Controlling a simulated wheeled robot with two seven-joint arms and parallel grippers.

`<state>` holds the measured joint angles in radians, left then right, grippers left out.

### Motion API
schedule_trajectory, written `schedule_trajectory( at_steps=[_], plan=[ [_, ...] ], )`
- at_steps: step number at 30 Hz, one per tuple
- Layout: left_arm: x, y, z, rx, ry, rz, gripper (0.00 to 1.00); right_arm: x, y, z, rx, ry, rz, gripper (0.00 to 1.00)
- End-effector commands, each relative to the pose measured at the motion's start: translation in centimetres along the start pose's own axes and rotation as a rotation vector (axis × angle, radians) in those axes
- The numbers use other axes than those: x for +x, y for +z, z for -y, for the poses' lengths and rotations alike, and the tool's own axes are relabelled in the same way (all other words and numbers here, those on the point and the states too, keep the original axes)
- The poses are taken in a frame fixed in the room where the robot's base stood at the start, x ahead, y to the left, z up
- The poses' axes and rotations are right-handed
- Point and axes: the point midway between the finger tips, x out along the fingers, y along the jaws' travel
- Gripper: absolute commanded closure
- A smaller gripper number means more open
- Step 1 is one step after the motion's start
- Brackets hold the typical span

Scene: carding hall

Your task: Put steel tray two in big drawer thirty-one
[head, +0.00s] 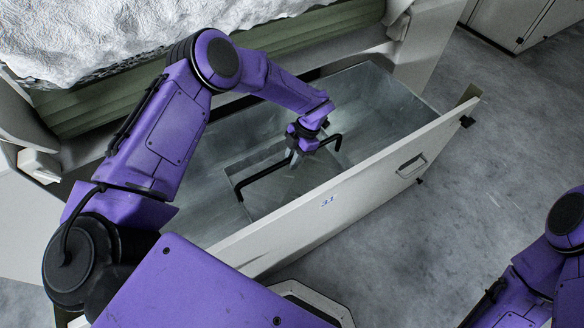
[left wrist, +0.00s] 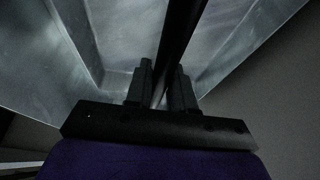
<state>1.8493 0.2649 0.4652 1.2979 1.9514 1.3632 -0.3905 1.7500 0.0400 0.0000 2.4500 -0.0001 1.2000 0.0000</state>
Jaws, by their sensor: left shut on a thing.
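Big drawer thirty-one (head: 345,190) stands pulled open in the head view, its pale front marked 31 and its inside grey metal. The steel tray (head: 284,192) is inside the drawer's walls, with a black bar handle (head: 262,175) over it. My left gripper (head: 293,158) is shut on this handle near its middle. In the left wrist view the black bar (left wrist: 178,45) runs between the two fingers (left wrist: 160,88), with grey metal walls on both sides. I cannot tell whether the tray rests on the drawer bottom. No number shows on the tray. My right gripper is out of view.
A green-sided machine or bin (head: 120,100) heaped with white fibre (head: 110,35) stands behind the drawer. Grey concrete floor (head: 470,150) lies clear to the right. A pale cabinet (head: 510,22) stands at the top right. My right arm shows at the lower right.

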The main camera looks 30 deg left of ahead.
Motion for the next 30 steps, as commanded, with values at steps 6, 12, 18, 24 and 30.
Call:
schedule_trajectory(
  at_steps=[6, 12, 18, 24, 30],
  plan=[
    [2.6, 1.1, 0.0, -0.001, 0.001, 0.000, 1.00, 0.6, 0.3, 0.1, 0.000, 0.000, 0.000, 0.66],
    [3.8, 1.6, -0.1, -0.002, 0.001, 0.003, 1.00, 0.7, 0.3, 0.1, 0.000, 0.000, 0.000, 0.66],
    [4.0, 1.7, 0.0, -0.001, 0.000, 0.001, 0.74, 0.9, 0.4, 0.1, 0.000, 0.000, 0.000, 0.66],
    [3.9, 1.7, 0.0, -0.001, 0.000, 0.001, 0.51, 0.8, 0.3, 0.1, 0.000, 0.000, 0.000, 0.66],
    [3.5, 1.6, -0.1, -0.001, 0.001, 0.002, 0.51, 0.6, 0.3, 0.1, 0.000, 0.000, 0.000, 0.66]
  ],
)
